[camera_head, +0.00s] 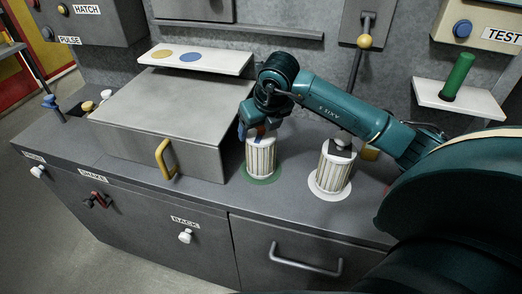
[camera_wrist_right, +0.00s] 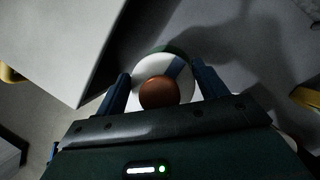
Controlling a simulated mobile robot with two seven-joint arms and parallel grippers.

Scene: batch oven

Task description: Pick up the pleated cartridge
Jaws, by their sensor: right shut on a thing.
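A white, ribbed pleated cartridge (camera_head: 261,158) stands upright on a green round pad (camera_head: 262,181) on the counter. My right gripper (camera_head: 258,130) comes down over its top and is shut on it. In the right wrist view the cartridge's white top (camera_wrist_right: 148,70) shows a blue stripe and a brown-orange knob (camera_wrist_right: 159,92), with the blue fingers on either side. A second ribbed cartridge (camera_head: 332,174) with a dark top stands on a white round pad (camera_head: 318,190) to the right. My left gripper is not in view.
A grey box with a yellow handle (camera_head: 165,158) stands close left of the held cartridge. A white shelf (camera_head: 195,61) is above it. A lever with a yellow knob (camera_head: 364,42) and a shelf holding a green cylinder (camera_head: 457,77) are behind and right.

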